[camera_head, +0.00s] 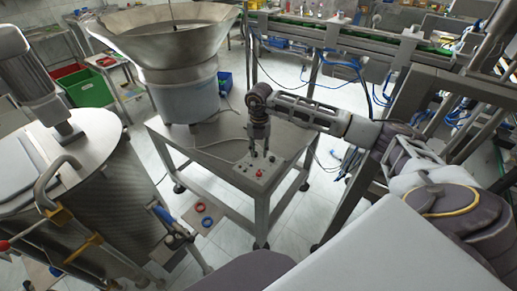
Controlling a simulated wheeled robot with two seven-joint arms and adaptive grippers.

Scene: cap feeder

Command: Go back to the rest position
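My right arm reaches in from the right, and its dark gripper (258,150) points down just above a grey control box (246,174). The box has a red button (260,173) and other small knobs on its top. The fingers look narrow and close together, but I cannot tell if they are open or shut, or if they touch the box. I see nothing held in them. My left gripper is not in view.
The control box sits on a metal table (200,150) beside a large feeder bowl (165,35). A conveyor (350,42) runs behind my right arm. A steel tank (100,190) stands at the left. Red and blue rings (205,221) lie on a low surface.

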